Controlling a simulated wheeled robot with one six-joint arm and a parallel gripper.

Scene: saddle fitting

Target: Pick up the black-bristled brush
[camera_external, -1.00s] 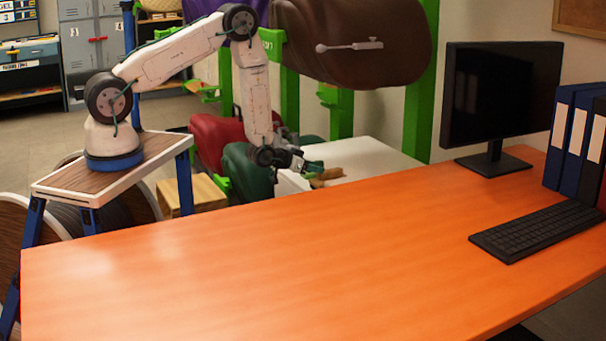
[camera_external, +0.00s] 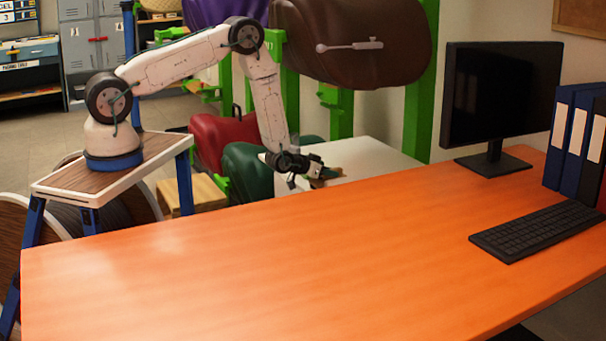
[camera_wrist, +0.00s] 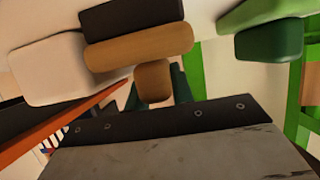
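The black-bristled brush shows at the top of the wrist view, with a black block of bristles (camera_wrist: 130,17), a tan wooden body (camera_wrist: 140,46) and a short tan handle (camera_wrist: 152,80) pointing toward my gripper. In the external view a small brown item (camera_external: 327,174) on the white table is partly hidden by my gripper (camera_external: 314,166); I cannot tell whether it is this brush. My gripper is low beside it. Dark shapes flank the handle in the wrist view, but its finger opening and any contact are unclear.
A pale block (camera_wrist: 50,68) lies left of the brush and a green block (camera_wrist: 270,40) to its right in the wrist view. The white table (camera_external: 370,158) adjoins the orange desk (camera_external: 300,260). Green posts (camera_external: 421,100) and saddles, including a dark green one (camera_external: 245,172), stand nearby.

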